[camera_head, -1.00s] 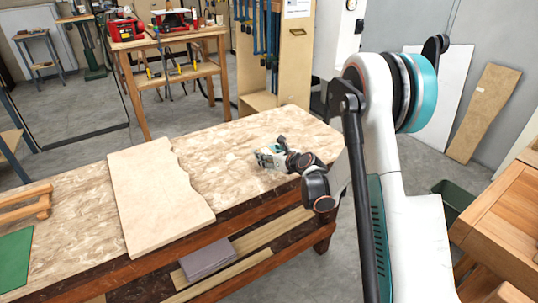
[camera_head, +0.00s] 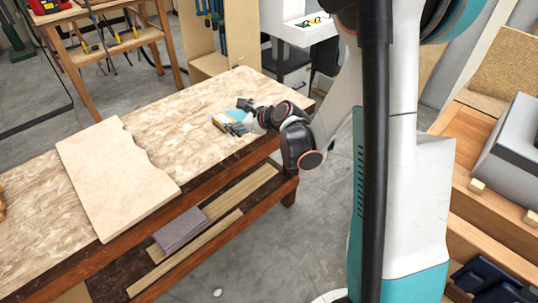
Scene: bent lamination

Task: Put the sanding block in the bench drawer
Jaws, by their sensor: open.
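My gripper (camera_head: 236,124) is at the far right part of the speckled worktable (camera_head: 190,105), low over its top. Its jaws are small in view and partly hidden by my wrist. A small light-blue and tan patch shows at the jaws; I cannot tell whether this is the sanding block or part of the gripper. No sanding block can be made out with certainty. A wooden bench (camera_head: 478,205) stands at the right edge. At its lower front, an open drawer-like space holds dark blue items (camera_head: 490,283); my arm hides part of the bench.
A pale wavy-edged board (camera_head: 115,175) lies on the worktable. A grey block-shaped thing (camera_head: 180,229) lies on the lower shelf beside wooden strips. A grey machine-like box (camera_head: 515,150) sits on the wooden bench.

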